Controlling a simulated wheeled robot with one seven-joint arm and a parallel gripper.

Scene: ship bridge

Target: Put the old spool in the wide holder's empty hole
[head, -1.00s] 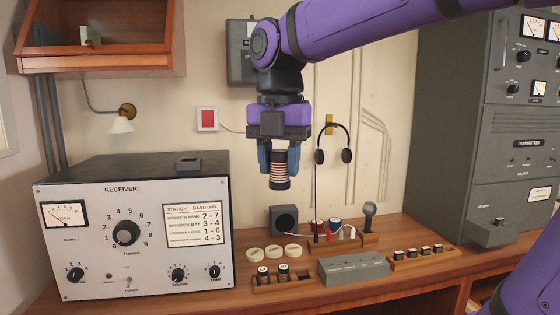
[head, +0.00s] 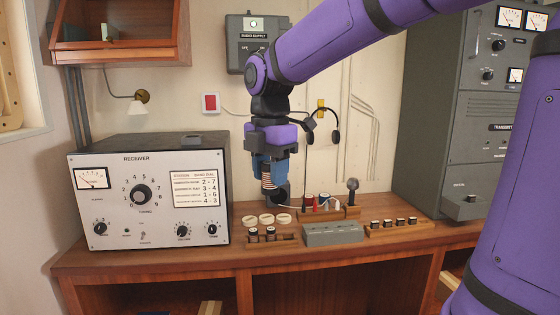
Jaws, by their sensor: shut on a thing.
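My gripper (head: 271,176) hangs above the back of the desk, pointing down, shut on the old spool. The old spool (head: 268,182) is dark-ended with pale and reddish bands. It is upright between the blue fingers, partly hidden by them. A low wooden holder (head: 284,242) lies on the desk in front, below the gripper. Two dark spools with pale tops stand in its left and middle parts; its right part looks empty, though the hole is small to see. The held spool is well above this holder and apart from it.
Three cream discs (head: 266,219) lie behind the holder. A grey ribbed block (head: 333,233) and a second wooden holder (head: 380,231) with several small pieces stand to the right. The receiver (head: 148,200) is left. A small dark box (head: 283,196) and a microphone stand (head: 352,198) are behind.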

